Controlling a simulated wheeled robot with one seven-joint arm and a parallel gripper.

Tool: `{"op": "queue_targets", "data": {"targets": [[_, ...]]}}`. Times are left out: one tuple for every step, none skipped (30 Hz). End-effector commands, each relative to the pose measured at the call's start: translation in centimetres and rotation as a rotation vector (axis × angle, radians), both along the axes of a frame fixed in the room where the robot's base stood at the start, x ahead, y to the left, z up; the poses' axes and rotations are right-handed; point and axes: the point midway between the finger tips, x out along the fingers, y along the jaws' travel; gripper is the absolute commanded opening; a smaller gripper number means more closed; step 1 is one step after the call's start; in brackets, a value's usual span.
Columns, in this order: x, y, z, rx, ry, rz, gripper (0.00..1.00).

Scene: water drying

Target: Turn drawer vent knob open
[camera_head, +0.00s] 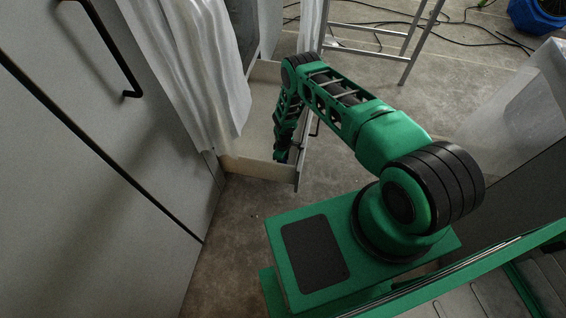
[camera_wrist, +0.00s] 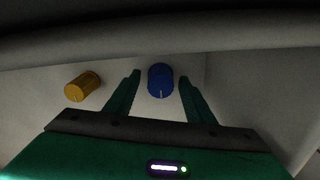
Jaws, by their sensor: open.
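A pulled-out drawer (camera_head: 258,168) stands open in the head view, with my gripper (camera_head: 284,152) reaching down into it. In the wrist view a blue knob (camera_wrist: 160,82) with a pale mark on its rim lies between the two fingers of my open gripper (camera_wrist: 160,75). The fingers stand apart from it on both sides. A yellow-orange ribbed knob (camera_wrist: 82,87) with a pale mark sits to the left, outside the left finger. I cannot tell which knob is the vent knob. Both knobs are hidden in the head view.
A dark bar-like edge (camera_wrist: 230,38) crosses the top of the wrist view close by. White cloth (camera_head: 205,75) hangs beside the drawer. A grey cabinet door (camera_head: 70,150) with a black handle is at left. A metal ladder (camera_head: 410,45) and cables stand behind on the floor.

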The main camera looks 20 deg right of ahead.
Motion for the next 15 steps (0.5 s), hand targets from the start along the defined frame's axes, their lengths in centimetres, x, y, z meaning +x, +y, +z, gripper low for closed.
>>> {"op": "queue_targets", "data": {"targets": [[0.0,0.0,0.01,0.0,0.0,0.0,0.49],[0.0,0.0,0.01,0.0,0.0,0.0,0.49],[0.0,0.0,0.01,0.0,0.0,0.0,0.49],[0.0,0.0,0.01,0.0,0.0,0.0,0.44],[0.0,0.0,0.01,0.0,0.0,0.0,0.37],[0.0,0.0,0.02,0.0,0.0,0.0,0.28],[0.0,0.0,0.01,0.0,0.0,0.0,0.21],[0.0,0.0,0.02,0.0,0.0,0.0,0.13],[0.01,-0.01,0.02,0.0,0.0,0.0,0.08],[0.01,-0.01,0.02,0.0,0.0,0.0,0.08],[0.01,-0.01,0.02,0.0,0.0,0.0,0.08],[0.01,-0.01,0.02,-0.001,-0.001,-0.001,0.08],[0.02,-0.02,0.02,-0.001,-0.001,-0.002,0.08],[0.02,-0.02,0.02,-0.001,-0.001,-0.004,0.08],[0.03,-0.03,0.03,-0.001,-0.001,-0.009,0.08]]}}
